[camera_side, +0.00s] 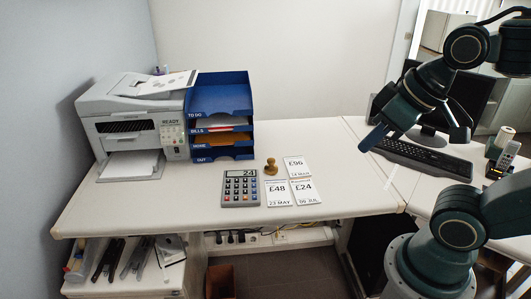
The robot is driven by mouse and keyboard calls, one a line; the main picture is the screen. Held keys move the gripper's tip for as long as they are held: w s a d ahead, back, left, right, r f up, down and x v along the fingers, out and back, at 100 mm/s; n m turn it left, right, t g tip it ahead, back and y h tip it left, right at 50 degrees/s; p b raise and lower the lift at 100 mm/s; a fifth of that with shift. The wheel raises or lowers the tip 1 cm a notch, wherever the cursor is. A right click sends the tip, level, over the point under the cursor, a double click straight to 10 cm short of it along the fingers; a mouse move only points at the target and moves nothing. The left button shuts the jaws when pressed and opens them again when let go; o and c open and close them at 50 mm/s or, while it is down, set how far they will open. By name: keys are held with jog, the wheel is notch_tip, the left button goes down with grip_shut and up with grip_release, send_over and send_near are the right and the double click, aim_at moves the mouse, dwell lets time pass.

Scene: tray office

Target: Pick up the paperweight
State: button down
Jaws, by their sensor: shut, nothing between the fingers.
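A small brown knobbed object (271,166), which looks like the paperweight, stands upright on the white desk, just right of the calculator and left of the price cards. My gripper (373,138) is up and to the right of it, well apart from it, over the desk near the keyboard. The gripper is shut and empty. Its fingertips are small and dark in this view.
A calculator (241,188) and several price cards (278,193) lie close to the brown object. A blue letter tray stack (221,94) and a printer (133,122) stand behind left. A keyboard (422,157) lies right. The desk's left front is clear.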

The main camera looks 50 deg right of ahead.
jog(key=c, duration=0.6)
grip_release()
jog(key=w+d+f+n, duration=0.1)
jog(key=w+d, duration=0.2)
jog(key=w, duration=0.6)
jog(key=w+d+f+n+g, duration=0.1)
jog(key=w+d, duration=0.2)
jog(key=w, duration=0.5)
jog(key=w+d+f+n, duration=0.1)
jog(key=w+d, duration=0.3)
jog(key=w, duration=0.5)
jog(key=shift+n+y, duration=0.9)
jog(key=w+d+f, duration=0.3)
jog(key=d+f, duration=0.2)
jog(key=f, duration=0.2)
jog(key=w+d+f, duration=0.4)
jog(key=d+f, duration=0.2)
jog(key=f, duration=0.2)
jog(key=w+d+f, duration=0.4)
jog(key=d+f, duration=0.1)
jog(key=f, duration=0.3)
jog(key=shift+d+f, duration=0.15)
jog(key=shift+d, duration=0.25)
